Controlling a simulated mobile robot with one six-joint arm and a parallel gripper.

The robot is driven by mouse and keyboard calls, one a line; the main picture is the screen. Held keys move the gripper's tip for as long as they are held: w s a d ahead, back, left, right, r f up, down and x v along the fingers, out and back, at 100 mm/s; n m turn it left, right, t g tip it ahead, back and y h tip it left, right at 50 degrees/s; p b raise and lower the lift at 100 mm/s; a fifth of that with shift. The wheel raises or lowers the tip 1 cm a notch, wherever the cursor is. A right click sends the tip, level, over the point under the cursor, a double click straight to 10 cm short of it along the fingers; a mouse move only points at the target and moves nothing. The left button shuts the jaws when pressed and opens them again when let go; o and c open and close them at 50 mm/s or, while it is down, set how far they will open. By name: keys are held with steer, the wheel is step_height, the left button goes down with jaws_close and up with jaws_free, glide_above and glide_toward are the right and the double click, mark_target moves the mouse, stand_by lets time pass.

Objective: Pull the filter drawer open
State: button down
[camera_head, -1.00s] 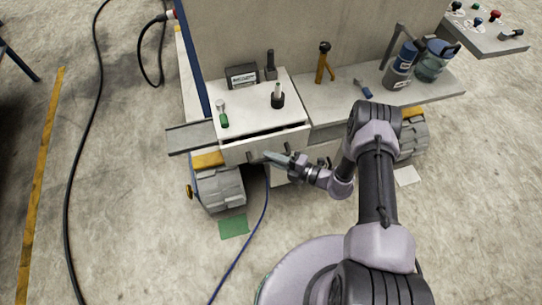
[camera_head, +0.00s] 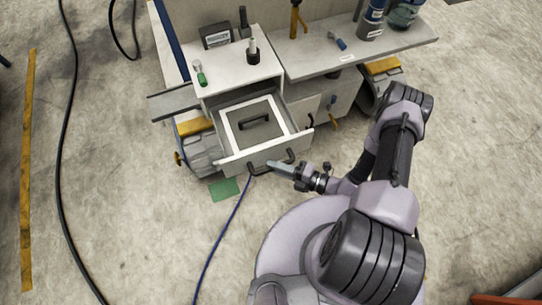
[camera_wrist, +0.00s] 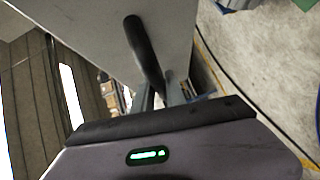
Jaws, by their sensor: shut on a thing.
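The filter drawer (camera_head: 223,163) stands pulled out from the white cabinet, in the head view. A framed filter (camera_head: 236,135) with a black handle on top lies inside it. The drawer's front bears a dark bar handle (camera_head: 291,156). My gripper (camera_head: 273,166) is shut on this handle, reaching it from the right. In the wrist view the dark handle (camera_wrist: 142,45) runs down from the pale drawer front (camera_wrist: 85,35) to between my gripper's fingers (camera_wrist: 160,94). The fingers hide part of the handle in the head view.
A green-handled tool (camera_head: 201,75), a black-based post (camera_head: 253,52) and a dark box (camera_head: 215,37) stand on the cabinet top. A lower cabinet door (camera_head: 305,112) is to the right of the drawer. A blue cable (camera_head: 222,235) runs across the floor.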

steer(key=shift+s+d, duration=0.2)
steer(key=shift+s, duration=0.5)
steer(key=c, duration=1.4)
jaws_free()
steer(key=shift+o, duration=0.2)
steer(key=p+v, duration=0.2)
steer(key=v, duration=1.5)
steer(key=shift+s+d, duration=0.15)
steer(key=shift+s, duration=0.05)
